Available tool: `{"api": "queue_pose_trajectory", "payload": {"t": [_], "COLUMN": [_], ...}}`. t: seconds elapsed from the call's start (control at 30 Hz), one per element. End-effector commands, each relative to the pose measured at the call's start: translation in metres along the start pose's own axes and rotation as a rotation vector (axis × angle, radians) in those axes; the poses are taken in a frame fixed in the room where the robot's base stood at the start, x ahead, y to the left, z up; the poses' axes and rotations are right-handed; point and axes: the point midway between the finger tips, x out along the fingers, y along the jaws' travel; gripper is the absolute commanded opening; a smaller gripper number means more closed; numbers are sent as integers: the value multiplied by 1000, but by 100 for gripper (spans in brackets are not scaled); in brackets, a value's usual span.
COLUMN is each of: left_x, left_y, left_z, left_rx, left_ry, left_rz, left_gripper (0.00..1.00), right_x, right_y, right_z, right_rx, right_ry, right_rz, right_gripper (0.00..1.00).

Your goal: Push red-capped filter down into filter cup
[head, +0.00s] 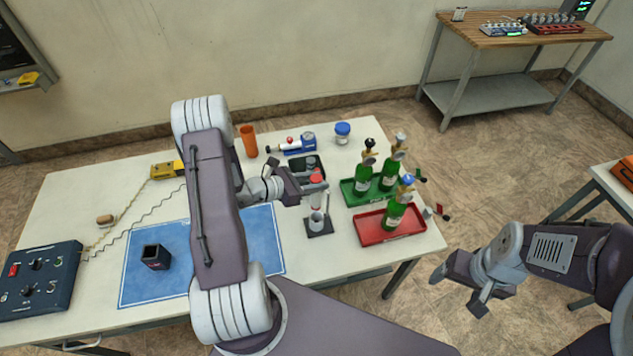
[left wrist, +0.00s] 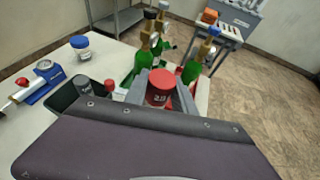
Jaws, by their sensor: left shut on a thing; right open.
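The red-capped filter (head: 316,199) is held upright between the fingers of my left gripper (head: 320,184). The grey filter cup (head: 317,225) stands on a dark square base on the white table, directly below the filter in the head view. Whether the filter's lower end is inside the cup or just above it, I cannot tell. My right gripper (head: 481,297) is open and empty, off the table at the lower right.
A dark tray (left wrist: 62,98) holds a black-capped cylinder (left wrist: 84,87) and another red-capped one (left wrist: 109,86) beside my left gripper. Green bottles stand on the green tray (head: 349,196) and red tray (head: 365,237) to the right. A blue mat (head: 262,240) lies left.

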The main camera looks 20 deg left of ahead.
Motion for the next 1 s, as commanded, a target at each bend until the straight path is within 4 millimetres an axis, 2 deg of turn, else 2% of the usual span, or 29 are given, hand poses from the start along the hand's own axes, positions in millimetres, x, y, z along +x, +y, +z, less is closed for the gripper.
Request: {"api": "queue_pose_trajectory", "payload": {"t": [0.5,1.0], "left_x": [21,22], "left_y": [0,0], "left_z": [-52,-53], "left_rx": [1,1], "left_ry": [0,0], "left_rz": [0,0], "left_gripper": [0,0], "right_x": [52,53], "right_y": [1,1], "right_z": [6,6], "right_rx": [0,0], "right_ry": [0,0], "right_rz": [0,0], "right_gripper": [76,76]}}
